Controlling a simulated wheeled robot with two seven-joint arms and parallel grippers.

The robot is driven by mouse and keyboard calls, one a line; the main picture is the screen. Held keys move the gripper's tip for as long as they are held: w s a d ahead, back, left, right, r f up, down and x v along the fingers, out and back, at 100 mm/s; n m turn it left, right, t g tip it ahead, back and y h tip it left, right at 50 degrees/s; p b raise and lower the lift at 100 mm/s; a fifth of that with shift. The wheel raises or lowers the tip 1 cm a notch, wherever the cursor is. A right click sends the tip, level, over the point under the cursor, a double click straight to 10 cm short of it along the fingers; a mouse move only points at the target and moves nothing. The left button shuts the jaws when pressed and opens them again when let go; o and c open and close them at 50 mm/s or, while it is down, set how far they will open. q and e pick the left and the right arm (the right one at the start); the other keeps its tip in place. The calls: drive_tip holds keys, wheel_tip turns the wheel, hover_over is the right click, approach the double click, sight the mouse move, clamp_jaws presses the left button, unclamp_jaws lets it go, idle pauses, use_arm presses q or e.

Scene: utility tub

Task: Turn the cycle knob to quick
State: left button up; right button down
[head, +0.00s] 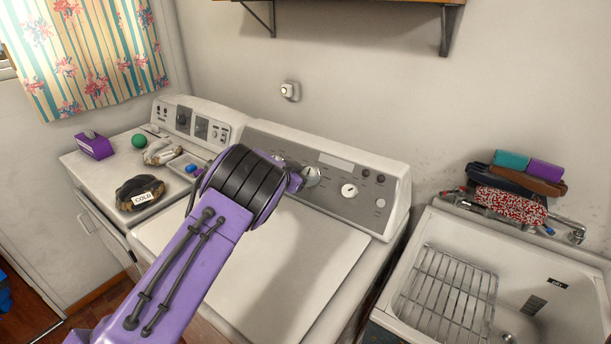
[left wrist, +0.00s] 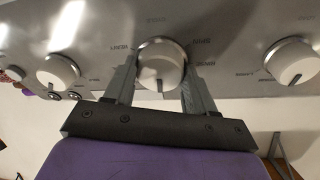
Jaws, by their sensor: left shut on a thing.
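The washer's control panel (head: 330,190) is grey with several round white knobs. My left gripper (head: 297,182) reaches its front beside a pale round knob (head: 312,175); the arm hides part of the panel. In the left wrist view, the two grey fingers of my left gripper (left wrist: 160,88) stand on either side of a white knob (left wrist: 160,60) and are shut on it. A dark pointer mark shows at the knob's lower edge in that view. My right gripper is not in view.
Another white knob (head: 349,190) is to the right on the panel. The left wrist view shows neighbouring knobs to the left (left wrist: 58,70) and right (left wrist: 290,61). A sink with a wire rack (head: 447,290) stands at right. A second machine's top (head: 95,170) at left holds several small items.

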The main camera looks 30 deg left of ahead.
use_arm(q)
drive_tip(key=m, duration=0.3)
drive_tip(key=m+g, duration=0.1)
drive_tip(key=m, duration=0.3)
drive_tip(key=shift+h, duration=0.3)
idle(0.4)
drive_tip(key=o, duration=1)
drive_tip(key=b+v, duration=0.3)
drive_tip(key=v, duration=0.7)
drive_tip(key=shift+s+r, duration=0.1)
drive_tip(key=shift+s, duration=0.1)
